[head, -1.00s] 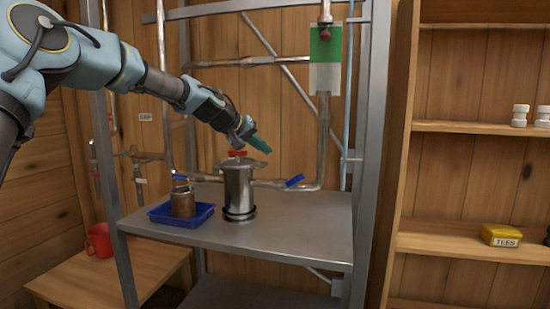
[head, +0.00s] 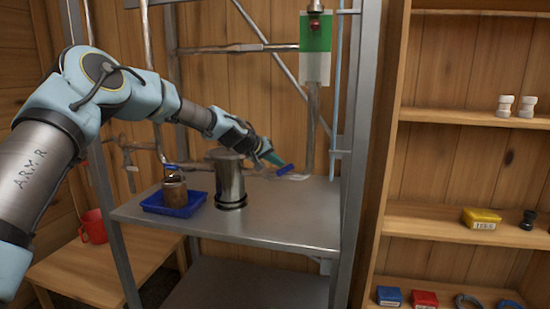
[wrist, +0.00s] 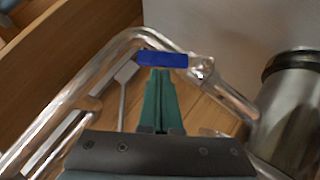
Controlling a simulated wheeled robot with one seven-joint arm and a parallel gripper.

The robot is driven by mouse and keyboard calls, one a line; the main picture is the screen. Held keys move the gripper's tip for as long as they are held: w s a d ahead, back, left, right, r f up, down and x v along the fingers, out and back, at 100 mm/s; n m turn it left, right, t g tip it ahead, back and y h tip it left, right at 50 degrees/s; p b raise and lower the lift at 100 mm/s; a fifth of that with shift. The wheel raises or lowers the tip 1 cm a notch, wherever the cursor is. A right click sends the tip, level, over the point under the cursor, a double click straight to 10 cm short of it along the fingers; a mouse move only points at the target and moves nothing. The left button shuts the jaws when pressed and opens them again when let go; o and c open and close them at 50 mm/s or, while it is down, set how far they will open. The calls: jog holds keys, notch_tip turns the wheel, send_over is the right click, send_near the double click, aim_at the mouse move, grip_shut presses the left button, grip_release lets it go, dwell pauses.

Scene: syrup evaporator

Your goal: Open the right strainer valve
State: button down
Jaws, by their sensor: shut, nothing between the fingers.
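The right strainer valve has a blue lever handle (head: 284,171) on the pipe just right of the metal strainer canister (head: 229,182). In the head view the lever slants up to the right. My gripper (head: 274,158) is beside it, with its teal fingers shut and empty. In the wrist view the blue handle (wrist: 162,59) lies crosswise just past the tips of the shut fingers (wrist: 158,72). I cannot tell whether they touch. The valve body (wrist: 203,67) and part of the canister (wrist: 290,110) show to the right.
A blue tray (head: 150,207) holding a rusty can (head: 175,190) sits left of the canister on the metal shelf (head: 270,225). Pipes and rack posts surround the valve. A wooden shelf unit (head: 440,208) stands right. The shelf's front right is clear.

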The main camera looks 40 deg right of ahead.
aim_at(287, 171)
jog(key=shift+s+d+f+t, duration=0.1)
jog(key=shift+s+d+t, duration=0.1)
jog(key=shift+s+t, duration=0.15)
dwell(0.4)
jog(key=shift+s+d+f+m+t+y+p, duration=0.25)
jog(key=shift+s+m+t+y, duration=0.1)
jog(key=shift+m+y, duration=0.1)
jog(key=shift+s+d+f+m+t+y+p, duration=0.15)
jog(key=shift+s+m+t+y+p, duration=0.1)
jog(key=shift+s+m+t+y, duration=0.15)
jog(key=shift+s+d+f+t+y, duration=0.1)
jog(key=shift+d+f+t+y, duration=0.05)
jog(key=shift+f+t+y, duration=0.2)
jog(key=shift+f+b, duration=0.2)
jog(key=shift+b, duration=0.15)
jog(key=shift+f, duration=0.15)
jog(key=shift+s+d+b, duration=0.1)
jog(key=shift+s+b, duration=0.05)
jog(key=shift+b, duration=0.2)
